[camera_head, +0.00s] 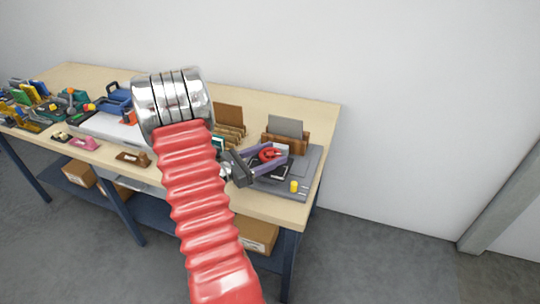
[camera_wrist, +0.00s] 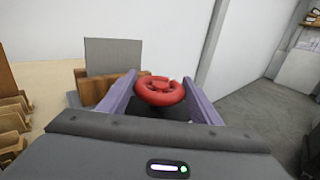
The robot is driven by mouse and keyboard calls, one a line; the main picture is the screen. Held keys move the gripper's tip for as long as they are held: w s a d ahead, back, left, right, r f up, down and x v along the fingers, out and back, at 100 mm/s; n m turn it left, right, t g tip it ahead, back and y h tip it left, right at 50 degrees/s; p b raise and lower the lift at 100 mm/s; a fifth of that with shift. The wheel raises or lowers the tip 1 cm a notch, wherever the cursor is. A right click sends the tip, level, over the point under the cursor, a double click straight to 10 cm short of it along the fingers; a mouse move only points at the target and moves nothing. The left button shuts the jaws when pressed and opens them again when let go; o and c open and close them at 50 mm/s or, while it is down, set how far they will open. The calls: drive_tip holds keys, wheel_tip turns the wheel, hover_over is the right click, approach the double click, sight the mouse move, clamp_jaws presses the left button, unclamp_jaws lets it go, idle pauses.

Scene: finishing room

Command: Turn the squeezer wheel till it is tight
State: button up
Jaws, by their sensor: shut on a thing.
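The squeezer wheel (camera_head: 269,155) is a red ring-shaped handwheel near the right end of the workbench. In the wrist view the red wheel (camera_wrist: 160,91) sits between the far ends of my two purple fingers. My gripper (camera_head: 278,155) reaches in from the left over the grey plate, and its fingers are shut on the wheel, one on each side. It also shows large in the wrist view (camera_wrist: 160,96). The squeezer's body below the wheel is dark and mostly hidden by my gripper.
A wooden holder (camera_head: 298,142) with a grey sheet (camera_head: 286,128) stands just behind the wheel. A yellow piece (camera_head: 294,186) sits on the grey plate (camera_head: 312,168) in front. Wooden racks (camera_head: 229,130) stand to the left. The bench's right edge is close, with open floor beyond.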

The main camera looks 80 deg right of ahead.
idle(0.7)
drive_tip(key=o, duration=1)
drive_tip(key=shift+o, duration=0.2)
drive_tip(key=shift+w+a, duration=0.1)
drive_tip(key=v, duration=1.3)
drive_tip(key=shift+w+a, duration=0.2)
drive_tip(key=shift+w, duration=0.05)
